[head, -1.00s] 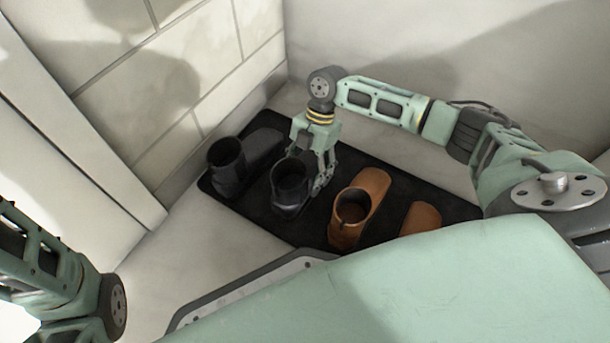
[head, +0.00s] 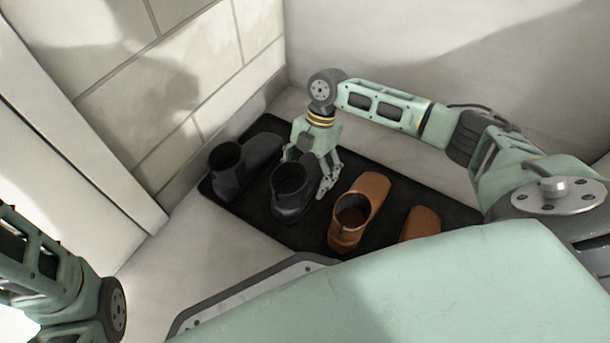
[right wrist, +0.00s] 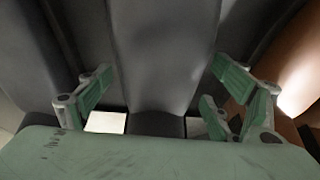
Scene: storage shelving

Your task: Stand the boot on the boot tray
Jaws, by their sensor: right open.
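The black boot tray (head: 270,224) lies on the floor in the corner. A dark grey boot (head: 289,180) stands upright on it, left of the middle. My right gripper (head: 306,177) is low over this boot, its fingers open on either side. In the right wrist view the grey boot (right wrist: 165,50) fills the middle between the open fingers (right wrist: 163,78), with gaps showing beside it. My left gripper is out of view; only part of my left arm shows at the left edge.
Another dark boot (head: 228,168) stands at the tray's left end. A brown boot (head: 350,222) stands right of the gripper, and another brown boot (head: 420,222) is partly hidden behind my body. A tiled wall (head: 190,85) and a plain wall (head: 480,60) bound the corner.

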